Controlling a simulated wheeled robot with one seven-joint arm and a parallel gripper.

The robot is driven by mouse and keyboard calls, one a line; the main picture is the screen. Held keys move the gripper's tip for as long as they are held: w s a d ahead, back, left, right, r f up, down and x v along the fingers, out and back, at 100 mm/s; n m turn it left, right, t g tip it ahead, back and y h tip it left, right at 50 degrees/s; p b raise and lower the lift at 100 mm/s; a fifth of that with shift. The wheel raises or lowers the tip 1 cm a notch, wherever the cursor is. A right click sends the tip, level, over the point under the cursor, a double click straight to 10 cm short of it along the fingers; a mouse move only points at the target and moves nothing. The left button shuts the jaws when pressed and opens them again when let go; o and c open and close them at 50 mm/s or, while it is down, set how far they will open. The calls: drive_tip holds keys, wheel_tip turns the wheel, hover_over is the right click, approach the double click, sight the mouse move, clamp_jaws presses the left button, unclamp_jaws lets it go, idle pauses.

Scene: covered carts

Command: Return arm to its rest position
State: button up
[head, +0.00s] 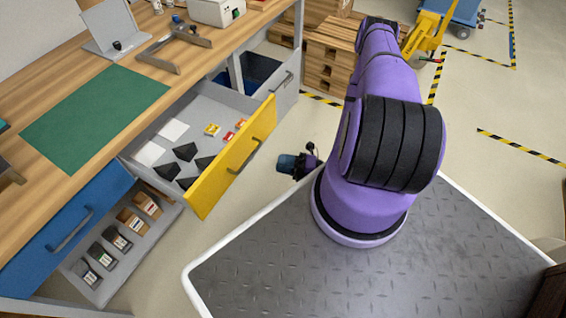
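My purple arm (378,90) rises from its round base on my dark deck and reaches away toward the back, with black bands at its thick joint. No fingertips can be made out, and nothing is visibly held.
The wooden workbench (43,66) on the left has a green mat (95,117). Its yellow-fronted drawer (235,160) stands open toward my arm, holding small items. A blue-fronted drawer (70,228) is nearer. Wooden pallets (330,52) stand behind; floor at right is clear.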

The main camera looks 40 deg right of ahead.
idle(0.3)
drive_tip(key=w+r+n+g+h, duration=0.1)
drive_tip(key=w+r+n+g, duration=0.2)
drive_tip(key=r+n+g, duration=0.85)
drive_tip(key=w+r+n+g, duration=0.3)
drive_tip(key=r+n+g, duration=0.3)
drive_tip(key=r+n, duration=1.05)
drive_tip(key=s+a+r+n+t+h, duration=0.1)
drive_tip(key=s+r+n+h, duration=0.3)
drive_tip(key=r, duration=0.5)
drive_tip(key=s+a+r+n+t+h, duration=0.1)
drive_tip(key=s+r+n+t+h, duration=0.3)
drive_tip(key=r+n, duration=0.3)
drive_tip(key=s+a+r+n+t+h, duration=0.1)
drive_tip(key=s+r+n+t+h, duration=0.2)
drive_tip(key=r, duration=0.9)
drive_tip(key=shift+s+a+n+h, duration=0.15)
drive_tip(key=shift+s+n+h, duration=0.7)
drive_tip(key=shift+n, duration=0.45)
drive_tip(key=shift+w, duration=0.1)
